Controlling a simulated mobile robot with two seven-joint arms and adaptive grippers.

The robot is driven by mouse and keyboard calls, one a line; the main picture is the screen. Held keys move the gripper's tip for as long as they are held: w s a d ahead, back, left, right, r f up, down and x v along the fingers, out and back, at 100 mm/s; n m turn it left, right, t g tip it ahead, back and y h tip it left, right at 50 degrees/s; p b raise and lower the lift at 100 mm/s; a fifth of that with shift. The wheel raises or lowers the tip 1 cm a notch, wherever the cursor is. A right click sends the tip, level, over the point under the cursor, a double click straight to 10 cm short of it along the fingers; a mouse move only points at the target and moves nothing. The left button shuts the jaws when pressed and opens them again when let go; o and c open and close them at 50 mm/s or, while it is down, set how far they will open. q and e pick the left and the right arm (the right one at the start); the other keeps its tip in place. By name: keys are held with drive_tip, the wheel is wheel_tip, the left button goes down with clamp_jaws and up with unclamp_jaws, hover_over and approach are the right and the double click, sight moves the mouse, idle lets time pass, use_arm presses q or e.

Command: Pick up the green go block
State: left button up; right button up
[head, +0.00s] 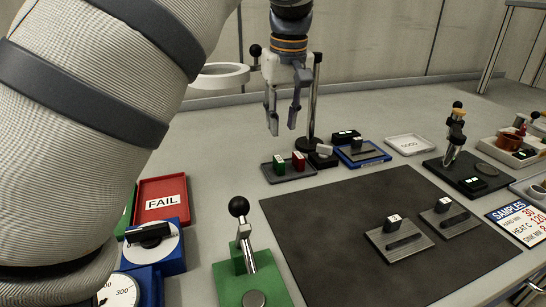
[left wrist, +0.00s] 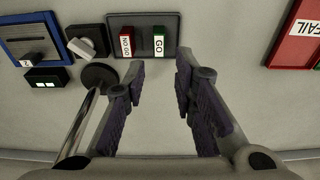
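The green go block (head: 279,165) stands upright in a dark shallow tray (head: 268,179), just left of the red no-go block (head: 298,161). In the left wrist view the green block (left wrist: 158,41), marked GO, and the red block (left wrist: 126,42) stand in the tray (left wrist: 146,19). My left gripper (head: 282,127) is open and empty. It hangs above and behind the tray, fingers pointing down, with space between fingertips and block. In the left wrist view the gripper (left wrist: 160,63) has the green block roughly ahead of its finger gap. My right gripper is not in view.
A metal post (head: 315,100) carrying a white ring (head: 219,76) stands close beside the left gripper. A blue tray (head: 361,154) lies right of the blocks. A green lever stand (head: 247,268) and red FAIL tray (head: 161,199) are nearer. The dark mat (head: 330,240) has two small plates.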

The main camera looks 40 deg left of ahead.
sight(279, 159)
use_arm(q)
drive_tip(key=f, duration=0.3)
drive_tip(key=a+f, duration=0.1)
drive_tip(key=f, duration=0.3)
drive_tip(key=w+f, duration=0.1)
drive_tip(key=f, duration=0.3)
drive_tip(key=shift+w+a+f, duration=0.1)
drive_tip(key=shift+a+f, duration=0.1)
drive_tip(key=shift+a, duration=0.2)
clamp_jaws()
